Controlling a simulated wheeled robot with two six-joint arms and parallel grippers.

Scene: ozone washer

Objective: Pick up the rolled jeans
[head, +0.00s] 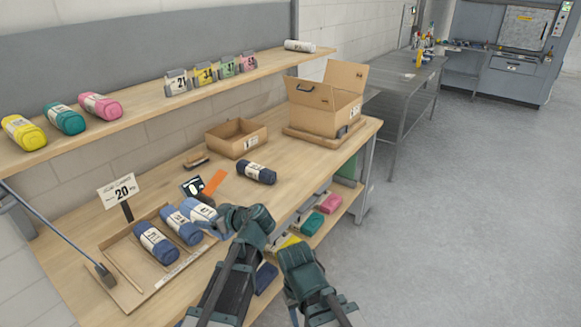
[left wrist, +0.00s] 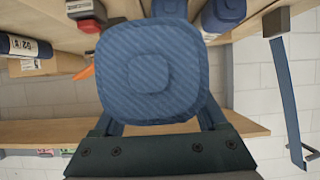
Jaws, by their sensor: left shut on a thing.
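Three rolled jeans with paper bands show in the head view at a shallow wooden tray (head: 109,287). A dark blue roll (head: 156,243) and a mid-blue roll (head: 181,226) lie in it. A lighter blue roll (head: 199,210) is at the right end, beside my left gripper (head: 209,229). In the left wrist view, the round end of a blue denim roll (left wrist: 152,72) fills the middle between the fingers, and my left gripper is shut on it. Whether this roll is clear of the tray I cannot tell. Only links of my right arm show; its gripper is not in view.
Another dark navy roll (head: 257,173) lies farther back on the table. An open low box (head: 235,138) and a larger carton (head: 327,99) stand at the back. An upper shelf (head: 150,105) holds colored rolls.

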